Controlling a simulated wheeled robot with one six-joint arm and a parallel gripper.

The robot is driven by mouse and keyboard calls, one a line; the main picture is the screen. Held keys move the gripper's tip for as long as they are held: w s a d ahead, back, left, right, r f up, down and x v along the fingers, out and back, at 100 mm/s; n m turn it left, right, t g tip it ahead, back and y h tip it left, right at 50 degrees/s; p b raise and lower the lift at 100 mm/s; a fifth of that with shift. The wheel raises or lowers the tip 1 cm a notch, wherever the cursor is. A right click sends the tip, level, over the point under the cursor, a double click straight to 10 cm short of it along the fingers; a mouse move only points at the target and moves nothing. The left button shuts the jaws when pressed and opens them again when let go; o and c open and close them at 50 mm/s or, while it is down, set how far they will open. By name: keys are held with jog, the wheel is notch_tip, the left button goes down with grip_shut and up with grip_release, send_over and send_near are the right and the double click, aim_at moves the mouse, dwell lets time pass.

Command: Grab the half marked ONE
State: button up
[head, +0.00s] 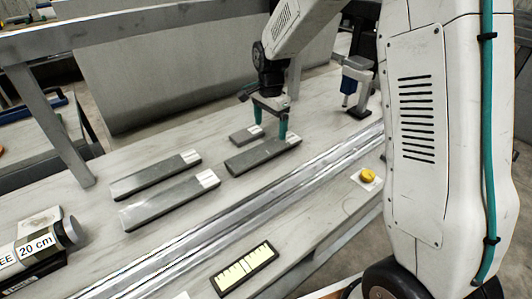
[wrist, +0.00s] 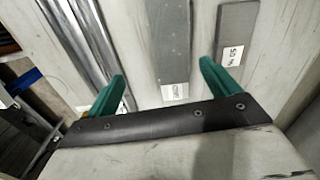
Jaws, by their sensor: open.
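Several grey core halves with white end labels lie flat on the bench. A long half (head: 263,155) lies on the right under my gripper (head: 270,130), and a shorter piece (head: 246,134) lies just behind it. Two more halves, a rear one (head: 150,177) and a front one (head: 165,204), lie to the left. My gripper is open and empty, its teal fingers pointing down. In the wrist view, one half (wrist: 167,40) shows between the fingers (wrist: 163,70), and another (wrist: 236,25) is beside the right finger. The labels are too small or blurred to read as ONE.
A long metal rail (head: 240,205) runs along the bench in front of the halves. A blue-and-grey device (head: 355,85) stands at the back right.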

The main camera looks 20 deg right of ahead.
send_over(266, 149)
jog(key=shift+m, duration=0.4)
notch_tip(266, 149, down, 4)
jog(key=shift+s+d+f, duration=0.1)
jog(key=shift+s+f, duration=0.05)
jog(key=shift+f, duration=0.1)
notch_tip(266, 149, down, 6)
jog(key=shift+r, duration=0.1)
jog(key=c, duration=1.7)
